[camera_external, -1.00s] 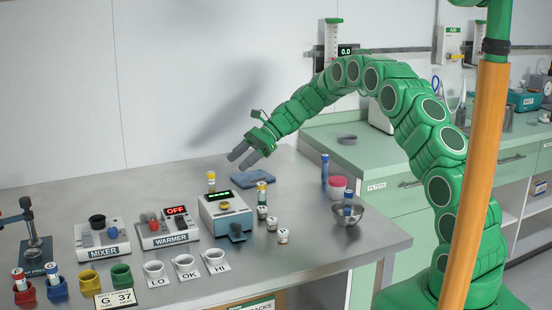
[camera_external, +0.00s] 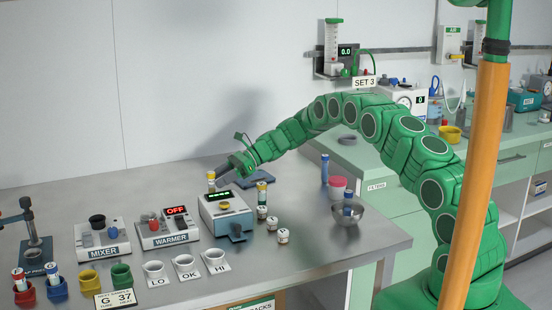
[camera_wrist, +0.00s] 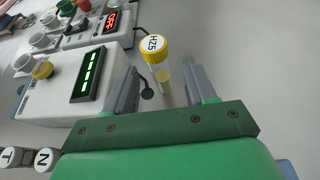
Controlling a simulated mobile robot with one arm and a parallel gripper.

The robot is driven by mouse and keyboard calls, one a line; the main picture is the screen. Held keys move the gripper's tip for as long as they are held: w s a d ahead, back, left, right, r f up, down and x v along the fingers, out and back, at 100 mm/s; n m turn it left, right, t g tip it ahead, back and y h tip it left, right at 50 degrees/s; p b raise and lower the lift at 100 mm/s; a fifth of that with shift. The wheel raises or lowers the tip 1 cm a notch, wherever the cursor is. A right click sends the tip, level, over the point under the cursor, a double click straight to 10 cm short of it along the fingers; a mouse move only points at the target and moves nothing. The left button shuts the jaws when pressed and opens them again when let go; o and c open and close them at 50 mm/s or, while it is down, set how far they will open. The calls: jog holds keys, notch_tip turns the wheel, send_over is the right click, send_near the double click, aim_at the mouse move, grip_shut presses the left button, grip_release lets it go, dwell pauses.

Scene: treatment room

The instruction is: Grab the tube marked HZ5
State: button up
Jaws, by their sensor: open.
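The tube marked HZ5 (camera_wrist: 157,63) has a yellow cap and a clear body with yellowish contents. In the wrist view it stands between the two fingers of my open gripper (camera_wrist: 163,85), a little beyond them, and I see no contact. In the external view the tube (camera_external: 211,182) stands on the table at the back left of a white device with a green display. My gripper (camera_external: 216,172) is low beside it there, its fingers reaching toward the tube from the right.
The white device with the green display (camera_wrist: 52,98) is close on the left of my fingers. A blue pad (camera_external: 253,179) lies behind my gripper. The warmer (camera_external: 166,228) and mixer (camera_external: 102,240) stand further left.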

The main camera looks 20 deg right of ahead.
aim_at(212, 187)
jog(key=shift+x, duration=2.6)
jog(key=shift+a+r, duration=0.1)
jog(key=shift+r, duration=0.05)
grip_shut()
jog(key=shift+r, duration=0.15)
